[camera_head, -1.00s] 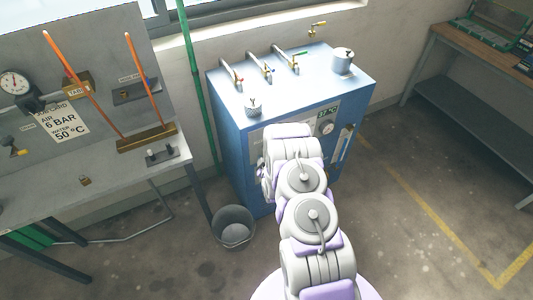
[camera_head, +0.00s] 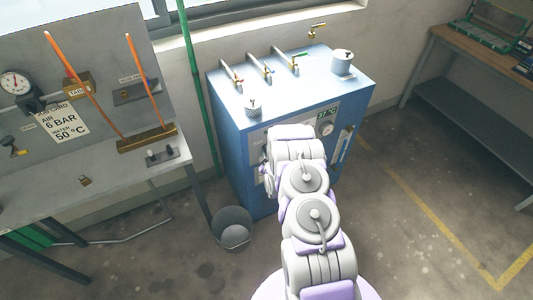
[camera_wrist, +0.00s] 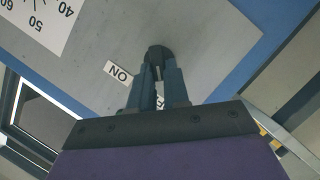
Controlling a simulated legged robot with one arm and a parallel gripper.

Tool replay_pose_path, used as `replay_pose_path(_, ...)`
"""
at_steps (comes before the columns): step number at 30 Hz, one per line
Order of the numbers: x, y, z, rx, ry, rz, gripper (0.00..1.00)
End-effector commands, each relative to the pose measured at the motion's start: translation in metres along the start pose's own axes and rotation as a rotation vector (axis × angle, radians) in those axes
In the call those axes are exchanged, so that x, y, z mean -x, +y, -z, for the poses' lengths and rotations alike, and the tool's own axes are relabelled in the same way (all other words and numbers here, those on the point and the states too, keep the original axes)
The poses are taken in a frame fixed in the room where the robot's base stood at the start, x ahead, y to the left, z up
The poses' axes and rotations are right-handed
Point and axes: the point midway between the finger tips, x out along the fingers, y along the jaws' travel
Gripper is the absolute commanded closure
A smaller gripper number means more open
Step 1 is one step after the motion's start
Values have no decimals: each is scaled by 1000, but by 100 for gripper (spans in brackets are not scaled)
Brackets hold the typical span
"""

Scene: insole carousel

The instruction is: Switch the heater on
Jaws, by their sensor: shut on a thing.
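The heater is a blue cabinet (camera_head: 228,145) against the wall, with a light front panel (camera_wrist: 215,40) in the wrist view. A dark knob (camera_wrist: 159,53) stands on that panel. My gripper (camera_wrist: 159,75) is shut on the knob, with one finger on each side. A white ON label (camera_wrist: 118,73) lies to the left of the knob. Another white label (camera_wrist: 160,96) shows between the fingers, mostly hidden. In the head view my arm hides the gripper and the knob. A small display (camera_head: 328,115) on the front seems to read 37 °C.
A round gauge (camera_head: 326,128) sits below the display. Pipes with valves (camera_head: 258,65) and a pot (camera_head: 343,62) are on the cabinet top. A grey bucket (camera_head: 232,229) stands at its lower left. A workbench (camera_head: 60,190) is at left; the floor at right is clear.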

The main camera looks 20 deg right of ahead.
Motion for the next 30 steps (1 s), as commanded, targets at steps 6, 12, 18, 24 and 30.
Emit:
replay_pose_path(6,1,-5,-6,-1,-14,10,100)
replay_pose_path(12,1,-5,-8,-1,-19,9,100)
replay_pose_path(18,1,-4,-10,-20,-21,17,100)
replay_pose_path(24,1,-3,-10,-95,-22,48,100)
replay_pose_path(30,2,-1,-8,-235,-22,103,100)
